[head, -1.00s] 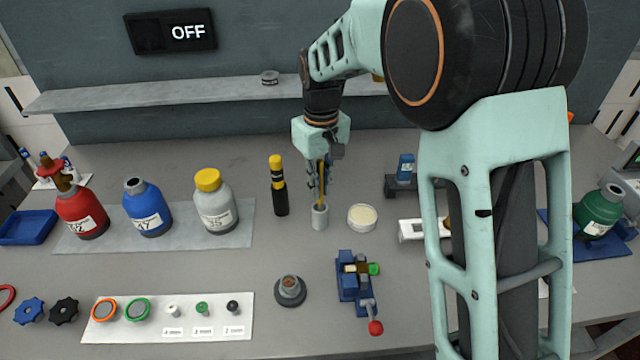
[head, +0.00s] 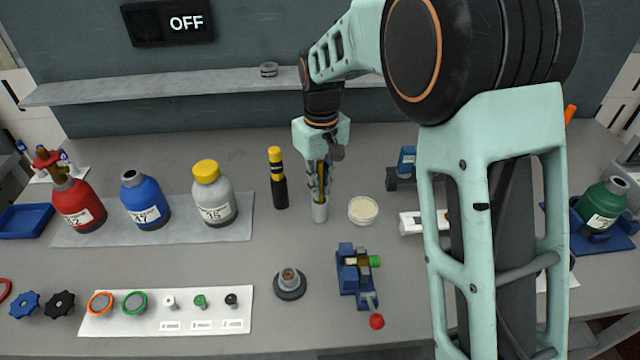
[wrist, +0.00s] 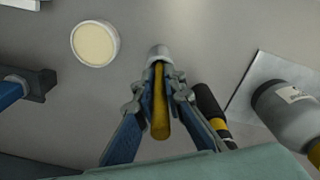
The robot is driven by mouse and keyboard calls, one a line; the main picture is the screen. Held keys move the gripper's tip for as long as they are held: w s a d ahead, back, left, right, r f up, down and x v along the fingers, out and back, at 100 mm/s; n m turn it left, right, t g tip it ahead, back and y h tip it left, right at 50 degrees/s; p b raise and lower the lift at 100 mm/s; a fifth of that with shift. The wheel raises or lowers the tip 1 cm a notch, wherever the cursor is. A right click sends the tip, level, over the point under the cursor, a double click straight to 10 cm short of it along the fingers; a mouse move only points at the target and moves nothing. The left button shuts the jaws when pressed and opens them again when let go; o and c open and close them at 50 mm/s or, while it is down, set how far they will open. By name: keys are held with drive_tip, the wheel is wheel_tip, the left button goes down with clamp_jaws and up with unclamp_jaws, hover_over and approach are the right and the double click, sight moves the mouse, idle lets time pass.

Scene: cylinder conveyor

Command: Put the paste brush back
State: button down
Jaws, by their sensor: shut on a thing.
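The paste brush (wrist: 159,108) has a yellow handle and stands upright between the fingers of my gripper (wrist: 160,90). Its lower end is in or right at the mouth of a small grey cylindrical holder (head: 320,212); the bristles are hidden. In the head view my gripper (head: 319,190) points straight down just above the holder, shut on the brush handle. The holder also shows in the wrist view (wrist: 158,52), at the far end of the handle. A round white dish of pale paste (head: 363,210) sits just right of the holder.
A black and yellow tool (head: 279,180) stands close left of the holder. Red (head: 78,205), blue (head: 145,203) and grey (head: 214,197) bottles stand further left. A blue clamp fixture (head: 356,275) and a round dark base (head: 289,284) lie in front. A shelf (head: 200,88) runs behind.

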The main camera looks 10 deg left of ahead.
sight(321, 161)
drive_tip(key=shift+f+b, duration=0.45)
drive_tip(key=shift+f, duration=0.35)
drive_tip(key=c, duration=1.9)
unclamp_jaws()
drive_tip(key=shift+c, duration=0.2)
drive_tip(key=shift+r+p, duration=2.3)
drive_tip(key=shift+r, duration=0.75)
